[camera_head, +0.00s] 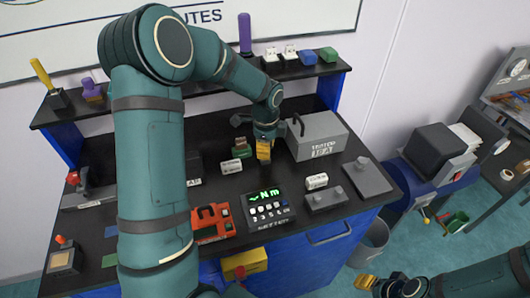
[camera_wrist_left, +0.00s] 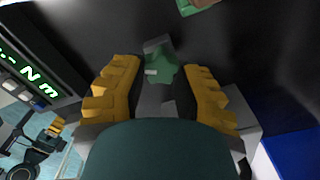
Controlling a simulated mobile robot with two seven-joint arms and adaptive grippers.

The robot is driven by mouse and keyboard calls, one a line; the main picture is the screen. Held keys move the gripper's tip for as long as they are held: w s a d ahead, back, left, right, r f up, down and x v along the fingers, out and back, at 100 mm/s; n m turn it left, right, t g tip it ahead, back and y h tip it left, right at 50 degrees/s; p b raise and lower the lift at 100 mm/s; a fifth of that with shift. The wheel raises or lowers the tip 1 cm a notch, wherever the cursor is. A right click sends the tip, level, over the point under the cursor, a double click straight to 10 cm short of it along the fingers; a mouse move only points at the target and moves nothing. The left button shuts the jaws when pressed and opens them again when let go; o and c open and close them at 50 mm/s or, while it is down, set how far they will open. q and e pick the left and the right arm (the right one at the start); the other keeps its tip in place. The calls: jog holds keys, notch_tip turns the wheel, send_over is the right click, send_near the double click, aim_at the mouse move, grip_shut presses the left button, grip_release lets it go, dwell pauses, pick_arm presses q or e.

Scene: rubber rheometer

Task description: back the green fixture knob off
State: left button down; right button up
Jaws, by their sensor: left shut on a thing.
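The green fixture knob (camera_wrist_left: 162,68) shows in the left wrist view between the yellow fingers of my left gripper (camera_wrist_left: 163,88), on a grey fixture. In the head view my left gripper (camera_head: 264,150) reaches down to the bench top, and its fingers hide the knob. The left gripper is shut on the knob. My right gripper (camera_head: 385,286) is low at the right of the head view, away from the bench; its finger opening is unclear.
A grey lettered box (camera_head: 317,136) stands close to the right of my left gripper. A display unit (camera_head: 268,208) reading "N m" and a red device (camera_head: 212,222) are in front. A shelf (camera_head: 300,68) with small items runs behind.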

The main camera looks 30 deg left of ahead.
pick_arm(q)
jog(key=shift+s+f+n, duration=0.1)
jog(key=shift+f+n, duration=0.1)
jog(key=shift+n, duration=0.7)
jog(key=shift+n+b, duration=0.45)
jog(key=shift+n, duration=0.55)
jog(key=n, duration=0.2)
jog(key=shift+n, duration=0.3)
jog(key=c, duration=1)
grip_release()
jog(key=shift+o, duration=1.3)
jog(key=shift+r, duration=0.15)
